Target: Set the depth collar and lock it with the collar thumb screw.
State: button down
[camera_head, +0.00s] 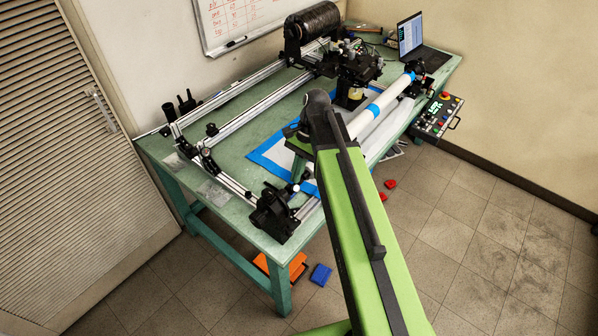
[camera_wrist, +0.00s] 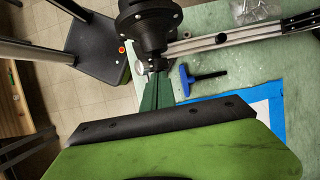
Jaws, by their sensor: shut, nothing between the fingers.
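I cannot make out the depth collar or its collar thumb screw for certain in either view. They may be among the small black fittings on the bench or hidden behind my arm. My gripper (camera_head: 298,170) hangs over the near part of the green bench, partly covered by my arm. In the wrist view its dark green fingers (camera_wrist: 156,88) lie together below the black wrist, with nothing visible between them. A black bracket assembly (camera_head: 274,214) with a small pale knob sits at the bench's near corner.
A blue T-handle tool (camera_wrist: 200,78) lies right of the fingers, near a blue-bordered mat (camera_wrist: 275,100). Aluminium rails (camera_head: 237,100) run along the green bench (camera_head: 172,156). A white tube (camera_head: 375,110), black winding machinery (camera_head: 355,65) and a laptop (camera_head: 411,38) stand beyond.

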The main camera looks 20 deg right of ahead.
jog(key=shift+a, duration=0.1)
jog(key=shift+s+a, duration=0.55)
jog(key=shift+a, duration=0.15)
jog(key=shift+w+d, duration=0.15)
jog(key=shift+w+d, duration=0.2)
jog(key=shift+d, duration=0.1)
jog(key=shift+w+d, duration=0.9)
jog(key=shift+d, duration=0.2)
jog(key=p+v, duration=0.9)
jog(key=v, duration=0.1)
jog(key=shift+d, duration=0.1)
